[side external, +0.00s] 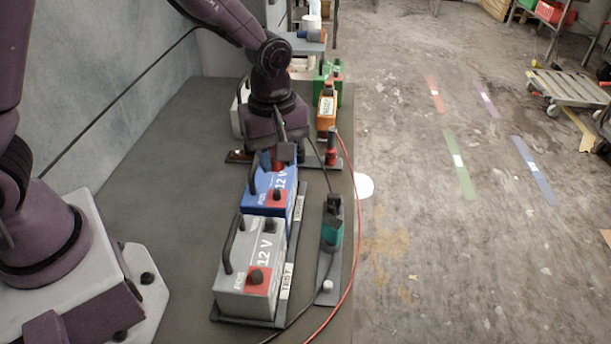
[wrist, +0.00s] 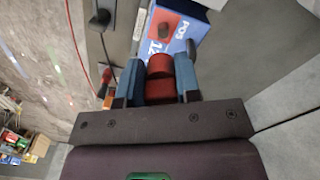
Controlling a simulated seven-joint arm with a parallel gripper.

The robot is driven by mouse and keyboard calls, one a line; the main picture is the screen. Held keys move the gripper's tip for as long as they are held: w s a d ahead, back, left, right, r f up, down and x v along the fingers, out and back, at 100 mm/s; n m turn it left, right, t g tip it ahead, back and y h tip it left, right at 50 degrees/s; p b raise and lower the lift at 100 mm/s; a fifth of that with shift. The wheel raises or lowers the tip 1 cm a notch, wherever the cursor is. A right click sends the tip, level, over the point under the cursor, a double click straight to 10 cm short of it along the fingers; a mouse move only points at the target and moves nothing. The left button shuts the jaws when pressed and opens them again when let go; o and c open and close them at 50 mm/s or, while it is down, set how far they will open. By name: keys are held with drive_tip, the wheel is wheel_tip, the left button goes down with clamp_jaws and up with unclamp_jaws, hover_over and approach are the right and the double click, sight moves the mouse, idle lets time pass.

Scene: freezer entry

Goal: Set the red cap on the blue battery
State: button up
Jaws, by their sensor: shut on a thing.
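The blue battery (side external: 288,181), marked 12 V, stands on the bench behind a grey battery. It has a black handle and a red patch with a post at its near end. My gripper (side external: 276,160) points down over the battery's far end. It is shut on the red cap (side external: 278,166). In the wrist view the red cap (wrist: 160,92) sits between the blue fingertips of my gripper (wrist: 160,82), with rounded red parts beyond it. The blue battery (wrist: 193,30) shows past them. I cannot tell whether the cap touches the battery.
The grey battery (side external: 235,285) stands in front. A teal clamp (side external: 332,235) on a plate and a red clamp (side external: 331,155) stand to the right. Orange (side external: 326,112) and green (side external: 325,85) batteries are behind. A red cable (side external: 357,230) runs along the bench edge. The left bench is clear.

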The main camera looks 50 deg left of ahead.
sight(278, 193)
drive_tip(key=shift+s+f, duration=0.1)
drive_tip(key=shift+s, duration=0.1)
drive_tip(key=shift+f, duration=2)
drive_tip(key=shift+f, duration=1.35)
drive_tip(key=o, duration=1)
